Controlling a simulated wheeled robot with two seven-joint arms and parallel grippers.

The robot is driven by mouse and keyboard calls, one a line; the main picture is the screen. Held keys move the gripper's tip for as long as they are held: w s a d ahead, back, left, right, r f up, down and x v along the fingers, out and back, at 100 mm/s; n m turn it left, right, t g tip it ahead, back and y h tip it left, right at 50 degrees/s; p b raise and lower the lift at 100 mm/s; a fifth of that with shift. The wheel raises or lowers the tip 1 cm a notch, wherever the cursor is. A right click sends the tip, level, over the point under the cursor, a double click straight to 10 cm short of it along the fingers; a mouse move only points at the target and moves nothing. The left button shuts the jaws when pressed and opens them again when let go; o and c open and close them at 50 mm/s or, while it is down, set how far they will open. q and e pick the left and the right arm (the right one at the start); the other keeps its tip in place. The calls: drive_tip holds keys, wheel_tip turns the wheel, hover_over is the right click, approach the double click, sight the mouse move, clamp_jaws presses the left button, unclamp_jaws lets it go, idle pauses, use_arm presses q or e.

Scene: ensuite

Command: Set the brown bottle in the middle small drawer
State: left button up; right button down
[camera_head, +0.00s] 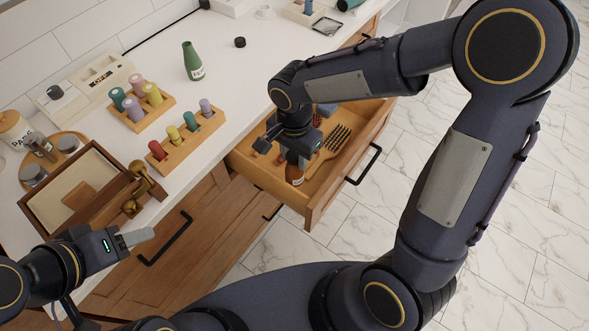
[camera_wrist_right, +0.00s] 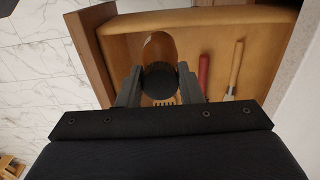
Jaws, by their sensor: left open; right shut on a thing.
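The brown bottle (camera_head: 295,175) is upright inside the open small drawer (camera_head: 317,205), near the drawer's near corner. In the right wrist view the bottle (camera_wrist_right: 159,47) shows its dark cap between the two fingers. My right gripper (camera_head: 294,156) reaches down into the drawer and is shut on the bottle. I cannot tell whether the bottle's base touches the drawer floor. The arm and gripper hide the bottle's top in the head view. My left gripper (camera_head: 140,237) is open and empty, over the counter's front edge by the wooden tray.
On the counter stand a green bottle (camera_head: 193,63), peg racks (camera_head: 185,138) and a wooden tray (camera_head: 64,179).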

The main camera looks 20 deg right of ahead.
sight(294, 172)
drive_tip(key=shift+f, duration=3.4)
drive_tip(key=shift+b, duration=0.3)
drive_tip(key=shift+f, duration=0.15)
drive_tip(key=c, duration=1)
unclamp_jaws()
